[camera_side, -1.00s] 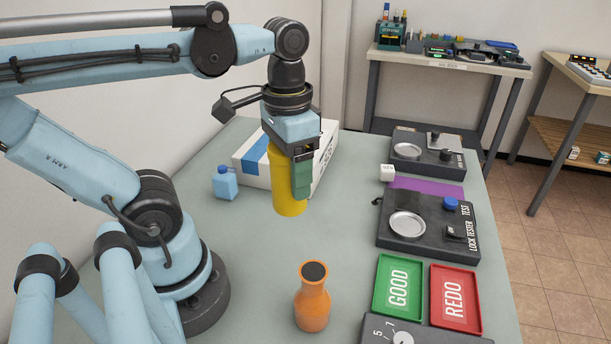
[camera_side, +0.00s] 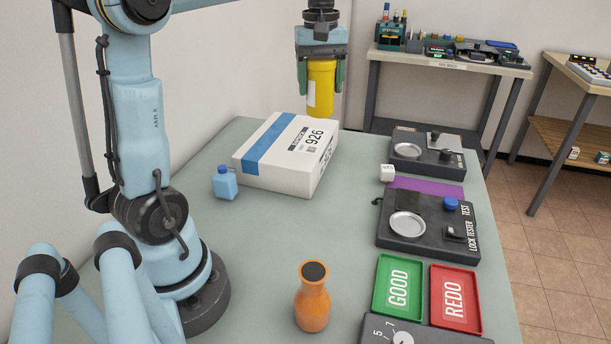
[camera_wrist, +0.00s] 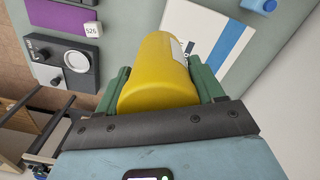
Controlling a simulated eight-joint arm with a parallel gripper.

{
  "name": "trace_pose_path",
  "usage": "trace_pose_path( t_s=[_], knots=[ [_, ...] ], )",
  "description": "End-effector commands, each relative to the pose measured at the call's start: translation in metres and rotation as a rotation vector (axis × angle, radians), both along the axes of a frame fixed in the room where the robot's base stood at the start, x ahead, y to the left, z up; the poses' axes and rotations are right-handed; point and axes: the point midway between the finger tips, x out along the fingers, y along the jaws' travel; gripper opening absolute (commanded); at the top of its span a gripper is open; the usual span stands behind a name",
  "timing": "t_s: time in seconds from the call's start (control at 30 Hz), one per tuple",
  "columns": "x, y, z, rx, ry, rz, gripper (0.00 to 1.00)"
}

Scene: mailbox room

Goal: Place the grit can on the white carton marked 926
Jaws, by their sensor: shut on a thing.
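The yellow can (camera_side: 321,88), which I take to be the grit can, is upright in my gripper (camera_side: 320,80). Green fingers are closed on its two sides. In the side view it hangs in the air beyond and above the far right corner of the white carton marked 926 (camera_side: 268,180). The carton lies flat on the table with a blue stripe and a printed label on top; nothing rests on it. In the wrist view the can (camera_wrist: 158,75) fills the middle between the fingers, and part of the carton (camera_wrist: 196,25) shows behind it.
A small blue bottle (camera_side: 225,183) stands at the carton's left. A small white cube (camera_side: 387,173) is beside a purple mat (camera_side: 426,190). Dark tester units (camera_side: 428,232), a green tray (camera_side: 398,288) and a red tray (camera_side: 455,300) line the right. An orange flask (camera_side: 313,299) stands in front.

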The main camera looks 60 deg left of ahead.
Motion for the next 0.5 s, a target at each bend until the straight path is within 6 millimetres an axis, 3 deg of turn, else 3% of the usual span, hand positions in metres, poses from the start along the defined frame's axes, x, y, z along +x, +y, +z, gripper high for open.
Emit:
trace_pose_path(
  t_s=[0.17,0.5],
  knots=[
    [0.0,0.019,-0.008,0.0,0.0,0.034,0.17],
    [-0.01,0.085,-0.048,0.0,0.0,0.033,0.17]
  ],
)
